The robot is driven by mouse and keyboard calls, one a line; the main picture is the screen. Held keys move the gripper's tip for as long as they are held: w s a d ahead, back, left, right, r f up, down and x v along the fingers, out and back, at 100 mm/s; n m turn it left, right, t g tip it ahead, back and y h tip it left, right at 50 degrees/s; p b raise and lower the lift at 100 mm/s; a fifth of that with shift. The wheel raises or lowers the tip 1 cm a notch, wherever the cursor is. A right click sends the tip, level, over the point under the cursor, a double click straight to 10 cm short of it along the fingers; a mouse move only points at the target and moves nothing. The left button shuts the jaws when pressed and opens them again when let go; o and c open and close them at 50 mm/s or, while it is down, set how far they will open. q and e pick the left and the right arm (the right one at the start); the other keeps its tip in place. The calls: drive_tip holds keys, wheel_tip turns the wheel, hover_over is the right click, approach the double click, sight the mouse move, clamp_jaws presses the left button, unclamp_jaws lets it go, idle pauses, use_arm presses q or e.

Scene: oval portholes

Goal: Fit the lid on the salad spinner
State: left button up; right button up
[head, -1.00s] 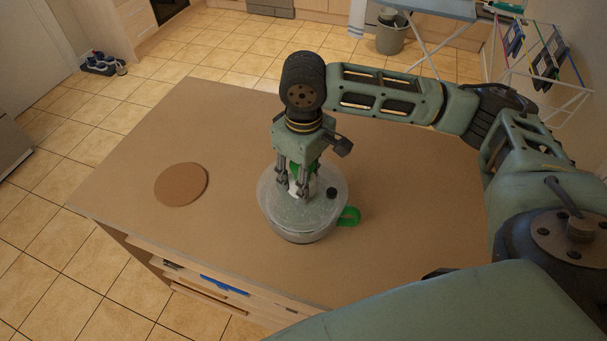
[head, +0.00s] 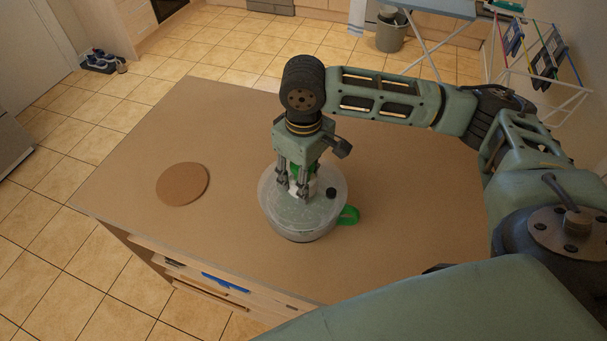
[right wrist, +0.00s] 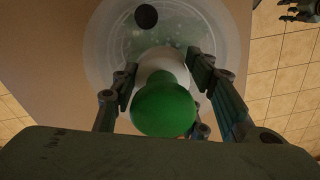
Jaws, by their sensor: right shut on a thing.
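The salad spinner (head: 297,232) stands on the brown table top, a clear bowl with a green handle (head: 349,215) on its right. The translucent round lid (head: 275,203), with a black button (head: 331,193), is over the bowl's mouth. I cannot tell whether its rim sits flush. My right gripper (head: 293,190) points down over the lid, shut on its white and green knob. In the right wrist view the green knob (right wrist: 163,109) is between the fingers, with the lid (right wrist: 105,50) beyond. My left gripper (right wrist: 300,12) shows partly in that view's top right corner, its fingers unclear.
A flat round brown board (head: 182,184) lies on the table (head: 225,120) to the left of the spinner. The table around both is otherwise clear. Drawers with something blue (head: 225,283) show at the front edge. A drying rack (head: 545,70) stands beyond on the tiled floor.

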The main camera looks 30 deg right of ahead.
drive_tip(key=shift+f, duration=0.4)
drive_tip(key=shift+f, duration=0.35)
drive_tip(key=shift+p, duration=0.3)
drive_tip(key=shift+f, duration=0.1)
drive_tip(key=shift+f+p, duration=0.15)
drive_tip(key=shift+p, duration=0.2)
drive_tip(key=o, duration=1.4)
